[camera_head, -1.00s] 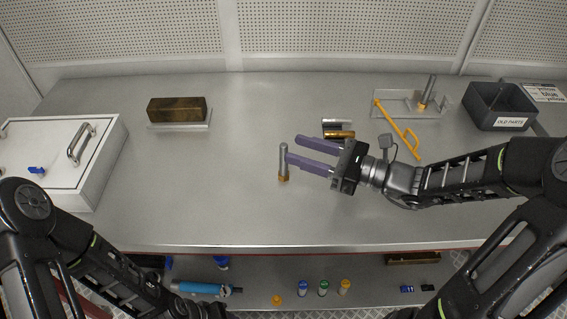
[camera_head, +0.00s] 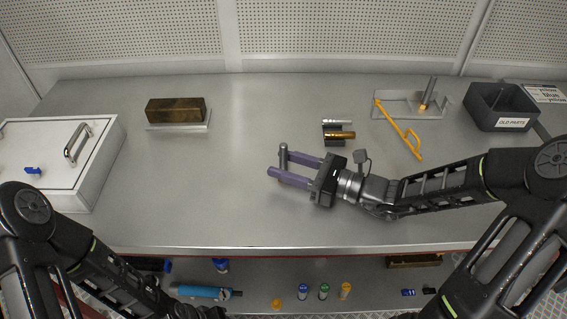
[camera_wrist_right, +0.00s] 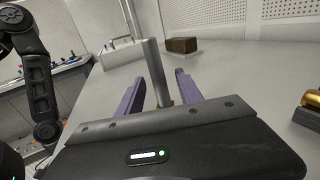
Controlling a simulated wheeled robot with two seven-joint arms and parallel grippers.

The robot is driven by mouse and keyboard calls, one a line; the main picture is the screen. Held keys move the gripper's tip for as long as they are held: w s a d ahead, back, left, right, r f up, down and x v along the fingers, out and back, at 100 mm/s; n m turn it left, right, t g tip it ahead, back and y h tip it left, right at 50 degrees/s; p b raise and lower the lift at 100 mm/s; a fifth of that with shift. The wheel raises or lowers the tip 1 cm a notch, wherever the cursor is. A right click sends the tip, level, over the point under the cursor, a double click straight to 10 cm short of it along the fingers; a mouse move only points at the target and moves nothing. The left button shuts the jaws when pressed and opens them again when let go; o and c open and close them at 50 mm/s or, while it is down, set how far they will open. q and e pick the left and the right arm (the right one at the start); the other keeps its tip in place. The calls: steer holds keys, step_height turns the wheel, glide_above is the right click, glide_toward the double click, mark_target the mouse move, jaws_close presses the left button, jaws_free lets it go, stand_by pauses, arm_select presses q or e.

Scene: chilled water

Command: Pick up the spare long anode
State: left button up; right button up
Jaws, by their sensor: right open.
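A grey rod with a brass-coloured foot, a long anode by its look, stands upright on the bench (camera_head: 283,154). Its foot is mostly hidden behind a finger in the head view. My right gripper (camera_head: 279,163) is open, with its purple fingers low over the bench and the rod between them near the tips. The right wrist view also shows the rod (camera_wrist_right: 156,70) between the two fingers, with its brass foot low down; I cannot tell whether a finger touches it. Only my left arm shows at the lower left, not its gripper.
A holder with a silver and a brass cylinder (camera_head: 340,135) lies beyond my right gripper. A clear tray (camera_head: 388,101) with a similar rod, a yellow handle (camera_head: 408,140) and a dark bin (camera_head: 480,118) stand at right. A brown block (camera_head: 176,109) and white chest (camera_head: 50,150) are left.

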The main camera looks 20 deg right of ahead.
steer(key=x, duration=0.3)
steer(key=shift+w+a, duration=0.2)
steer(key=shift+c, duration=0.3)
jaws_close()
stand_by(0.4)
